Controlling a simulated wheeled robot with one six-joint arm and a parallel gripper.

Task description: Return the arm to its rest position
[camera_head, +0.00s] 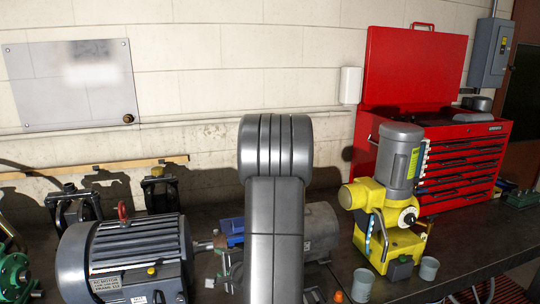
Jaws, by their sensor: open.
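My grey arm rises in the middle of the head view, with its rounded joint at the top. My gripper does not show in this view. The arm stands in front of a grey motor (322,232) on the bench and hides part of it. A large dark grey motor (140,258) with a tag on its ribbed body and a red lifting eye sits to the left of the arm. A yellow machine with a grey motor on top (402,160) stands upright to the right of the arm.
A dark workbench (460,235) carries everything. A red tool chest (465,165) with its lid open stands at the back right. Two small grey cups (362,285) sit near the yellow machine. Black pullers (75,205) and a green part (15,275) are at left. A pale wall is behind.

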